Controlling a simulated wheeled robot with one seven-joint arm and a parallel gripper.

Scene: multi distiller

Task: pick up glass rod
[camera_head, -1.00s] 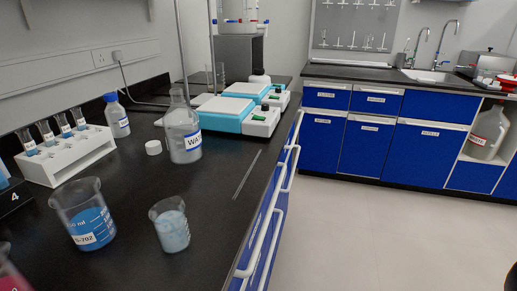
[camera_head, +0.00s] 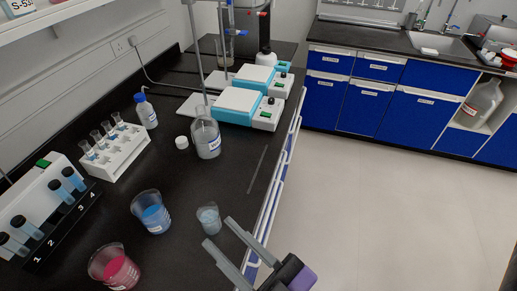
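A thin glass rod (camera_head: 257,170) lies flat on the black bench top, near the bench's front edge and to the right of the clear bottle. My gripper (camera_head: 228,234) has come into the bottom of the head view. Its two grey fingers are spread apart with nothing between them. The fingertips are below the rod in the picture, apart from it, close to the small beaker.
A small beaker (camera_head: 208,219), a blue-liquid beaker (camera_head: 152,212) and a red-liquid beaker (camera_head: 114,268) stand near my gripper. A clear bottle (camera_head: 206,136) and hotplate stirrers (camera_head: 244,102) stand farther back. White handle rails (camera_head: 270,217) run along the bench front.

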